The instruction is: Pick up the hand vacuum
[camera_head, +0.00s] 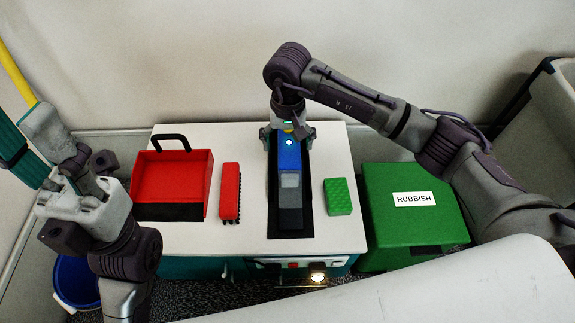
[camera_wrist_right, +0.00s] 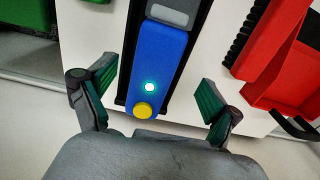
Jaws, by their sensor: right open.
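The hand vacuum (camera_head: 289,158) lies lengthwise in a dark recess on the white station top, its blue handle end toward the back wall and its grey end toward the front. In the right wrist view its blue body (camera_wrist_right: 160,60) shows a lit round spot and a yellow button at the near end. My right gripper (camera_head: 287,133) is at the handle end, pointing down. In the wrist view it is open (camera_wrist_right: 157,90), one green-padded finger on each side of the blue body with gaps between. My left gripper (camera_head: 75,160) is at the far left, away from the vacuum; its jaw state is unclear.
A red dustpan (camera_head: 172,178) and a red brush (camera_head: 230,190) lie left of the vacuum. A green sponge (camera_head: 338,197) lies close on its right. A green RUBBISH box (camera_head: 415,225) stands right of the station (camera_head: 250,235). A blue bucket (camera_head: 75,280) is at lower left.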

